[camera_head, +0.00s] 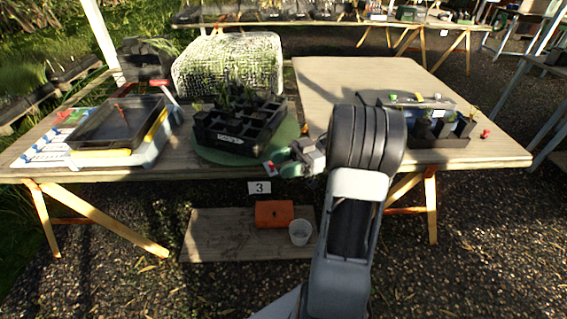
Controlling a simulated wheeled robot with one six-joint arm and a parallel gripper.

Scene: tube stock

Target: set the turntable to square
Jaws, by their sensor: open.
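The turntable is a green round disc (288,134) on the left wooden table. A black tray of square pots (233,139) stands on it, some pots holding seedlings, with a white label on its front face. The tray looks turned at an angle to the table's front edge. My gripper (272,164) is at the disc's front right edge, near the tray's front right corner. It is open, and I see nothing held in it. I cannot tell whether it touches the disc or tray. My arm hides the table behind it.
A dark bin (117,124) on a yellow and white base stands left. A mesh-covered block (229,66) is behind the turntable. The right table (345,80) holds a black pot tray (440,130). Below are an orange box (274,213) and a pale bucket (300,232).

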